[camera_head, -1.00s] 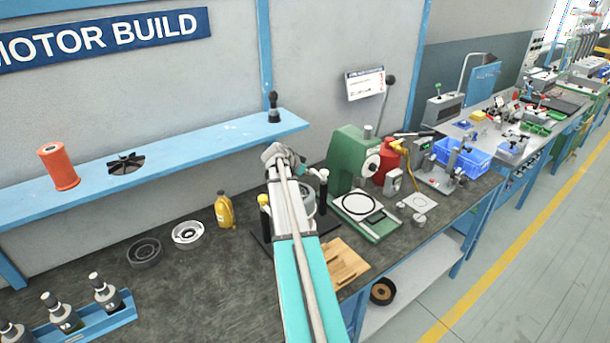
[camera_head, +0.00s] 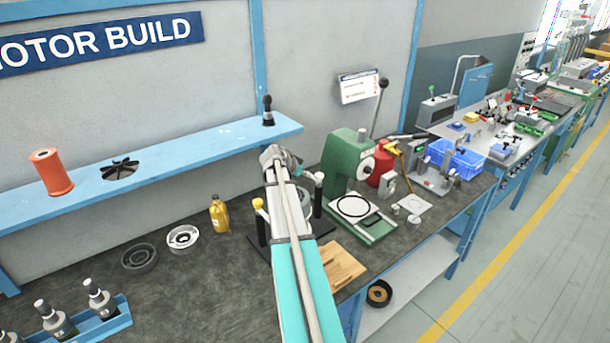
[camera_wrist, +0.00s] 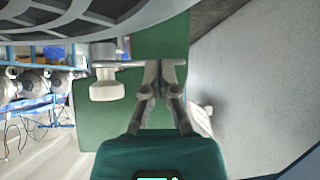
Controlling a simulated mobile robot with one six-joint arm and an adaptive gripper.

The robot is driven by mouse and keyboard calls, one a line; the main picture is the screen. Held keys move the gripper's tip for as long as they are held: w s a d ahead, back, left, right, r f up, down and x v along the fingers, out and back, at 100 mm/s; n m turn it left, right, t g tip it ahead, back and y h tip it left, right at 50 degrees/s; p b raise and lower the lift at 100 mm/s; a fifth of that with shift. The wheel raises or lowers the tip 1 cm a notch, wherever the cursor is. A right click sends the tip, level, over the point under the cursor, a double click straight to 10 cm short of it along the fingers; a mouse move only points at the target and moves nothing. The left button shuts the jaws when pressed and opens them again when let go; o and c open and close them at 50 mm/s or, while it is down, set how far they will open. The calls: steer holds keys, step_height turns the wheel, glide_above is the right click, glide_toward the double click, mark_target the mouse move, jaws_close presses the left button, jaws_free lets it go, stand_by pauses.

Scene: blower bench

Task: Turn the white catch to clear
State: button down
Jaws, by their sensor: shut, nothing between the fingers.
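In the head view, a white-tipped catch (camera_head: 319,177) stands on a dark fixture, just right of my arm, and a yellow-tipped one (camera_head: 258,203) stands on the left. My arm hides much of the fixture and the grey round part in it. My gripper in the wrist view (camera_wrist: 159,66) has its fingertips together with nothing between them. A pale bar (camera_wrist: 122,65) with a whitish cylinder (camera_wrist: 108,89), probably the white catch, lies just left of the fingertips. I cannot tell whether they touch.
A green machine (camera_head: 345,160) stands close behind and right of the fixture. A dark vaned rim (camera_wrist: 70,18) fills the top of the wrist view. A yellow bottle (camera_head: 219,214) stands to the left and a wooden block (camera_head: 343,264) lies in front.

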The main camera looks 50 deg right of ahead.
steer(key=shift+s+a, duration=0.1)
steer(key=shift+s+a, duration=0.25)
steer(key=shift+a, duration=0.3)
steer(key=shift+a, duration=0.15)
steer(key=a, duration=0.2)
steer(key=w+a, duration=0.1)
steer(key=a, duration=0.1)
steer(key=shift+r, duration=0.15)
steer(key=p+v, duration=0.5)
steer(key=v, duration=0.2)
steer(key=shift+w+r, duration=0.25)
steer(key=shift+p+v, duration=0.85)
steer(key=shift+v, duration=0.2)
steer(key=shift+w+a+f, duration=0.1)
steer(key=shift+w, duration=0.05)
